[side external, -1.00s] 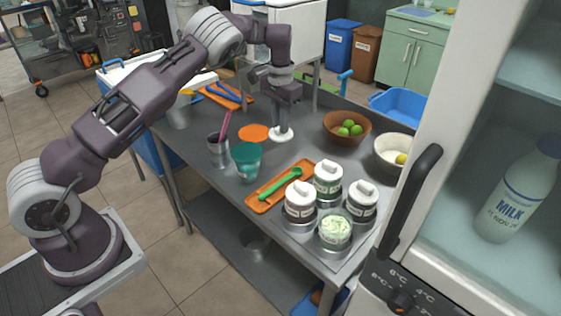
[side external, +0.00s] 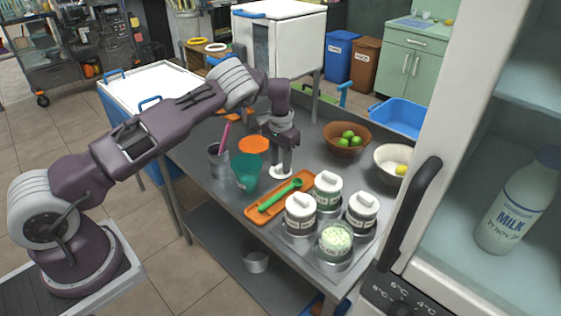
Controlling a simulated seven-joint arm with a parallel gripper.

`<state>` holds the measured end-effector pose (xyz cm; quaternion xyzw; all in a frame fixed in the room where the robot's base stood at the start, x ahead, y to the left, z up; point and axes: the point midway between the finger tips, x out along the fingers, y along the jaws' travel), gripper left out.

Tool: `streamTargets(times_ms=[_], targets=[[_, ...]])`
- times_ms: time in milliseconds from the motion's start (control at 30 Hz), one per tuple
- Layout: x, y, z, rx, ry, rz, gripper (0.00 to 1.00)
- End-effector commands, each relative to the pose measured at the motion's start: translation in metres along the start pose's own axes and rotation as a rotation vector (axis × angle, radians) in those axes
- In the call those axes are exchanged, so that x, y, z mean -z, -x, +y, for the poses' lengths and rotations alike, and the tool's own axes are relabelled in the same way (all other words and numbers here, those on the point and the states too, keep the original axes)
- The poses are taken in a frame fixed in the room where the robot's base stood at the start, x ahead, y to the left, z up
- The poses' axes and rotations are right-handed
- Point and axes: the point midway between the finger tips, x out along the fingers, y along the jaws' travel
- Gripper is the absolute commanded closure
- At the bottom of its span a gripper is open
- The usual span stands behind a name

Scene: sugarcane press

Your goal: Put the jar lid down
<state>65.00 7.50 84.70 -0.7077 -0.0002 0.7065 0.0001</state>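My gripper (side external: 283,164) points down over the table, just behind the orange tray. A white round jar lid (side external: 280,173) is at its fingertips, which look closed on the lid's knob. I cannot tell whether the lid touches the table or hangs just above it. An open jar with pale green contents (side external: 335,240) stands at the front corner of the table. Three jars with white lids stand close to it: a left one (side external: 300,212), a rear one (side external: 328,190) and a right one (side external: 362,210).
The orange tray (side external: 253,212) holds a green scoop (side external: 280,196). A teal cup (side external: 246,170), a metal cup (side external: 219,160) and an orange disc (side external: 254,145) are left of my gripper. A brown bowl of limes (side external: 347,138) and a cream bowl (side external: 392,165) are right.

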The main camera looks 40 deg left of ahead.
Motion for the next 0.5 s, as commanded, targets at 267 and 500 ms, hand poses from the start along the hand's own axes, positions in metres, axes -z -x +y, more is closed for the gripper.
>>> streamTargets(times_ms=[267, 500], targets=[[0.0, 0.001, 0.0, 0.0, 0.0, 0.0, 0.63], [0.002, 0.049, 0.001, -0.002, -0.001, 0.006, 0.63]])
